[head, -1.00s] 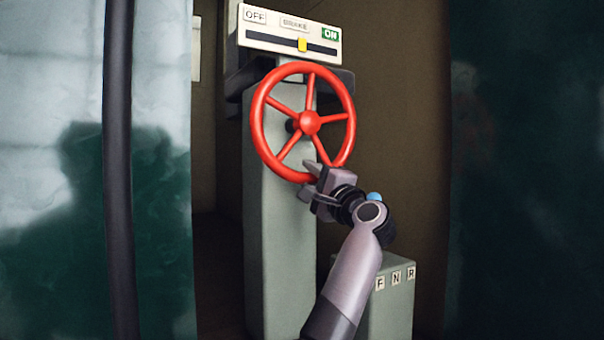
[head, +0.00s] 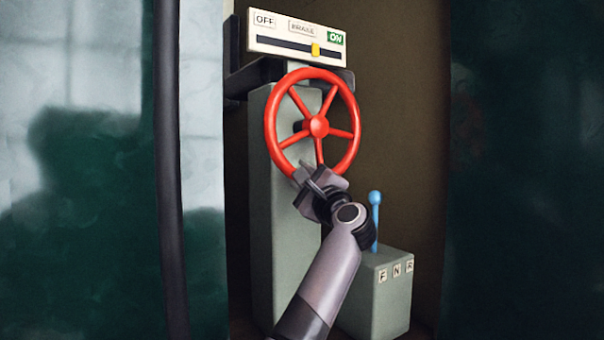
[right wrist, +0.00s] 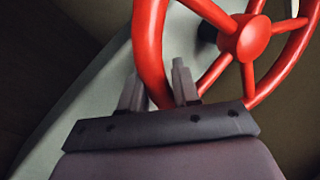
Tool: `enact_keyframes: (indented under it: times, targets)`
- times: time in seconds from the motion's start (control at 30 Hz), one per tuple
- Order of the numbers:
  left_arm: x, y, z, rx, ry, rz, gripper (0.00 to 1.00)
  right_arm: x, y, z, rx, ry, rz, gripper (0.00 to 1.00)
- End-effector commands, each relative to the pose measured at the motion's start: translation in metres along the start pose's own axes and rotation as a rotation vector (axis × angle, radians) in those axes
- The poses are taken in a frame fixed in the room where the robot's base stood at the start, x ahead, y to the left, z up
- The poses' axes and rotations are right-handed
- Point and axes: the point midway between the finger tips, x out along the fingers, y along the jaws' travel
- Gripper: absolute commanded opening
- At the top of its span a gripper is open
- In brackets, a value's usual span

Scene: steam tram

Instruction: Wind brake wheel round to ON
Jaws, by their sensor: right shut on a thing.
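The red brake wheel (head: 317,126) with several spokes stands upright on a grey-green column (head: 272,230). It also shows large in the right wrist view (right wrist: 245,38). Above it, a white indicator box (head: 290,35) reads OFF at left, BRAKE in the middle and ON on a green label at right. Its yellow marker (head: 316,50) sits in the slot right of the middle, just left of below ON. My right gripper (head: 312,176) is shut on the wheel's rim at the bottom left. In the right wrist view its fingers (right wrist: 159,90) straddle the rim. My left gripper is not in view.
A low grey-green box (head: 376,300) marked F, N, R stands right of my arm, with a blue-handled lever (head: 375,215) upright on it. A dark vertical pole (head: 168,170) stands at left. A dark green wall is at right.

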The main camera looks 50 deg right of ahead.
Motion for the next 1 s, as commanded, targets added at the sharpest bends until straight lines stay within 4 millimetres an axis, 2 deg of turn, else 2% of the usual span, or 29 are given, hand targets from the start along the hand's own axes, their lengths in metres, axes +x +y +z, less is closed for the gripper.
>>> enact_keyframes:
  times: [0.57, 0.6, 0.63, 0.67, 1.0]
  targets:
    - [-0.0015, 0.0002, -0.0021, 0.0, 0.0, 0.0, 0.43, 0.0003, 0.0018, -0.0002, 0.026, 0.01, 0.004, 0.0]
    - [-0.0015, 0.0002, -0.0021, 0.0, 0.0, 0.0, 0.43, 0.0003, 0.0018, -0.0002, 0.026, 0.01, 0.004, 0.38]
    - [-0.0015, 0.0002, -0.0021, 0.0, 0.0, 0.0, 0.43, 0.0003, 0.0017, -0.0002, 0.026, 0.01, 0.004, 0.47]
    - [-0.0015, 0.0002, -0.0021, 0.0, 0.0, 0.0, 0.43, 0.0003, 0.0016, -0.0001, 0.026, 0.009, 0.003, 0.5]
    - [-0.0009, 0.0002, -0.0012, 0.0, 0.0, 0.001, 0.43, -0.0022, 0.0003, 0.0, 0.024, 0.009, -0.001, 0.5]
